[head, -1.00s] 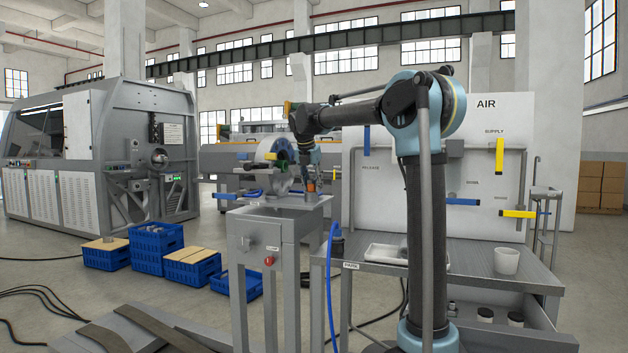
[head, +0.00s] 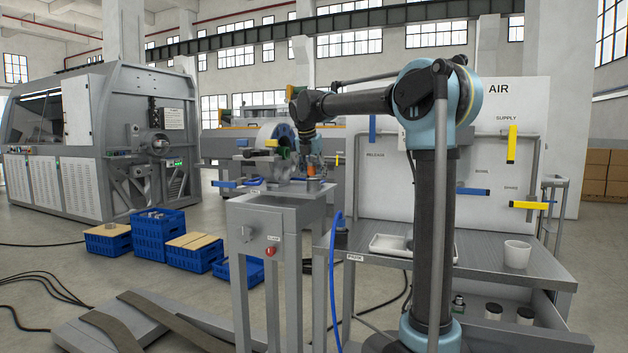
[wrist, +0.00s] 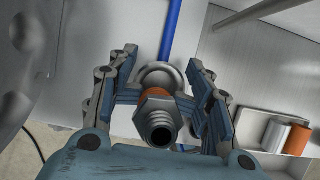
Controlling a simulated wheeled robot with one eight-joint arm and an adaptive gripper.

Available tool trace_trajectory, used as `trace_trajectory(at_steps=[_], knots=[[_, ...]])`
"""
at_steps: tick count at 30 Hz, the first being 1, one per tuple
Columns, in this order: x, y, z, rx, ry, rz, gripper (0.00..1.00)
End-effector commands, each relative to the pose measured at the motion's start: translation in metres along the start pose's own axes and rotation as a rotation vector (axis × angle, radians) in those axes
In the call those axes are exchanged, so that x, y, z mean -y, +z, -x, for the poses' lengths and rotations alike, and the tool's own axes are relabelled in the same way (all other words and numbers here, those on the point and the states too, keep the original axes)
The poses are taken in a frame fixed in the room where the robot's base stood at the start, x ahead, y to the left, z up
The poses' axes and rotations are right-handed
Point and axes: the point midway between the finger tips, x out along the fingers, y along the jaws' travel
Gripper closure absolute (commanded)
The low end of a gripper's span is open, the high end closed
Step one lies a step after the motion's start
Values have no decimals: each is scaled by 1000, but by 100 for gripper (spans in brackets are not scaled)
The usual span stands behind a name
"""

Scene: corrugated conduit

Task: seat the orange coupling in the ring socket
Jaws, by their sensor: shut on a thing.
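My gripper (head: 312,160) hangs from the arm over the grey stand in the head view. It is shut on the orange coupling (head: 311,171). In the wrist view, my gripper (wrist: 160,95) has its blue fingers on both sides of the coupling (wrist: 157,112), whose grey hex nut and hollow threaded end face the camera. Its orange band shows only partly behind the nut. A round grey rim, which looks like the ring socket (wrist: 163,73), lies beyond the coupling, partly covered by it. In the head view, the coupling is above the socket (head: 315,186); the exact gap is unclear.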

Motion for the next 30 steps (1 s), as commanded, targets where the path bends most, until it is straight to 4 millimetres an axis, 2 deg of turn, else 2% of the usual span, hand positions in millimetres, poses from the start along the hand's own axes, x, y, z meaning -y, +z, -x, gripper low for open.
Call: trace_trajectory(at_steps=[18, 30], knots=[[2, 5, 16, 4, -2, 0, 100], [0, 4, 16, 4, -2, 2, 100]])
